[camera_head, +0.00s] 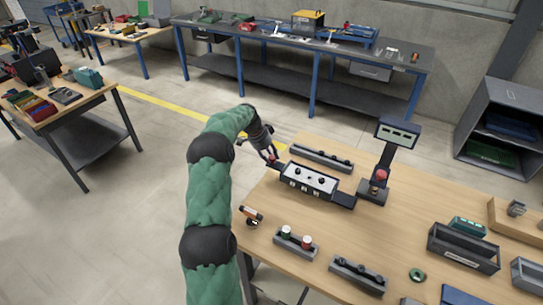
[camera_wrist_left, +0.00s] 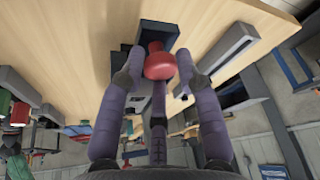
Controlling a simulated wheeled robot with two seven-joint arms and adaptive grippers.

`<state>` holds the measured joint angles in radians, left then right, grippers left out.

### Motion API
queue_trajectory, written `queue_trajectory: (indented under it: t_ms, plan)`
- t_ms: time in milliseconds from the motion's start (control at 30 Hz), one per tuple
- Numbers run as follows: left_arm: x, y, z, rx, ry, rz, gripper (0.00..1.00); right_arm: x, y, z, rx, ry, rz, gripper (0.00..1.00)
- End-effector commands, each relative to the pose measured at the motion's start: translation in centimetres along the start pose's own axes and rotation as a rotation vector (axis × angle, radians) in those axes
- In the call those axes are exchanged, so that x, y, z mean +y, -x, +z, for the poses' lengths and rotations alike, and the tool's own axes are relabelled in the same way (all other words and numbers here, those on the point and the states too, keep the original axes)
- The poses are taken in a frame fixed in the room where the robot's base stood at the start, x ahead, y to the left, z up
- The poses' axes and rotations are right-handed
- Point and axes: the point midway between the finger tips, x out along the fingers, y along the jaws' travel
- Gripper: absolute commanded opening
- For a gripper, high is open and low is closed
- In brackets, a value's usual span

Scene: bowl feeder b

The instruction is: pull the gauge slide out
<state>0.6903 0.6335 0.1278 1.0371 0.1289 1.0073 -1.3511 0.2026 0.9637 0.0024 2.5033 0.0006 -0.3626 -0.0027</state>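The gauge (camera_head: 309,180) is a dark box with a pale top plate and small knobs on the wooden table. A red knob (camera_wrist_left: 158,63) on a dark stem shows between my left fingers in the left wrist view; I take it for the slide's handle. My left gripper (camera_head: 270,155) is at the far-left end of the gauge. The head view shows this end small and partly hidden. My right gripper is in neither view.
A display post (camera_head: 396,135) with a red ball-like top at its base stands right of the gauge. A dark rail (camera_head: 321,157) lies behind it.

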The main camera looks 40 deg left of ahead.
Motion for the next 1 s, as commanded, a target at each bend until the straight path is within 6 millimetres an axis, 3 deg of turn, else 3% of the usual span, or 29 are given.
queue_trajectory:
  t_ms: [33, 67, 467, 667, 1000]
  plan:
    - [-0.2, 0.1, 0.4, -0.005, 0.003, -0.005, 0.49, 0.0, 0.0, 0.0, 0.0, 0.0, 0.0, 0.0]
    - [-0.2, 0.1, 0.4, -0.004, 0.003, -0.005, 0.56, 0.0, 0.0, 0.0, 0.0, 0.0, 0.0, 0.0]
    - [-0.1, 0.5, 0.1, 0.0, 0.002, -0.004, 0.56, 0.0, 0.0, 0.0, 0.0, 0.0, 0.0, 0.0]
    - [-0.2, 3.4, 0.2, 0.0, 0.003, -0.007, 0.56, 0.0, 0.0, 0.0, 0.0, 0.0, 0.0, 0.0]
    - [-0.2, 9.7, 0.3, -0.001, 0.003, -0.007, 0.56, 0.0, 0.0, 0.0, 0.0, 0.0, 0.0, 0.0]
